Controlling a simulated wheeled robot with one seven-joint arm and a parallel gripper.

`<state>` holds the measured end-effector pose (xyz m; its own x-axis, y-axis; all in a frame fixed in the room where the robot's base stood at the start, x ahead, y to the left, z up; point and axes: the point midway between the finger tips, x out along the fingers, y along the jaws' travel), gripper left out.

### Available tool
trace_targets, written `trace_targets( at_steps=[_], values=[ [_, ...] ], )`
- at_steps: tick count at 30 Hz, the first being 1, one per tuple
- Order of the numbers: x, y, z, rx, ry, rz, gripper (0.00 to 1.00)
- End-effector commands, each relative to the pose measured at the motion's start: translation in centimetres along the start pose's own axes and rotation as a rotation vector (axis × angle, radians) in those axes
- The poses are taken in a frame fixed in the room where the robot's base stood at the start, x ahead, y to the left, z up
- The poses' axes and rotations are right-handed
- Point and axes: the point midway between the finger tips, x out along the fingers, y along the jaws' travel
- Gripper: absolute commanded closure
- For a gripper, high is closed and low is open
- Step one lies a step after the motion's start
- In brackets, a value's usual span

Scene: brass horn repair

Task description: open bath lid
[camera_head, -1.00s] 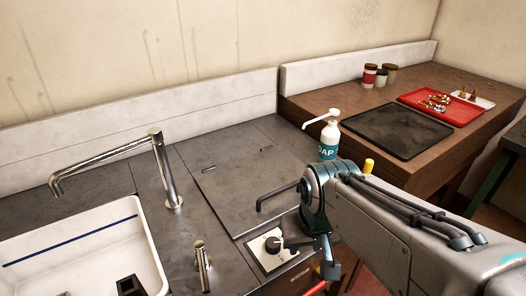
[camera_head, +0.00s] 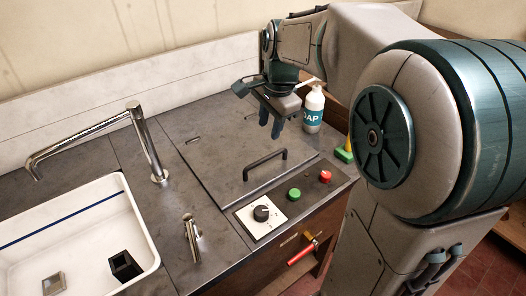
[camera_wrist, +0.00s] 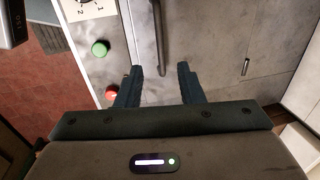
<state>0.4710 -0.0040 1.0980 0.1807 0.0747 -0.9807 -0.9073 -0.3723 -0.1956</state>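The bath lid (camera_head: 225,165) is a grey square panel lying flat and closed in the dark worktop. A black bar handle (camera_head: 265,158) stands up near its front edge. My gripper (camera_head: 270,127) is above the lid, behind the handle in the head view, fingers pointing down. In the wrist view my gripper (camera_wrist: 161,84) is open, with an empty gap between its two fingers. The handle (camera_wrist: 161,40) lies ahead of that gap, apart from the fingertips, and the lid (camera_wrist: 215,45) fills the area beyond.
A control strip at the front has a dial (camera_head: 261,213), a green button (camera_head: 294,194) and a red button (camera_head: 325,176). A soap bottle (camera_head: 314,108) stands close to the right of my gripper. A tap (camera_head: 150,150) and white sink (camera_head: 80,225) are on the left.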

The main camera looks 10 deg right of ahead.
Motion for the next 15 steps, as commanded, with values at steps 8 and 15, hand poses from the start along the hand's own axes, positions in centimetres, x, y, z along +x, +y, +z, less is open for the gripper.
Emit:
trace_targets(
  at_steps=[8,15],
  values=[
    [6.1,0.1,0.1,-0.001,-0.002,0.005,0.66],
    [10.3,0.1,0.1,-0.002,-0.001,0.003,0.66]
  ],
)
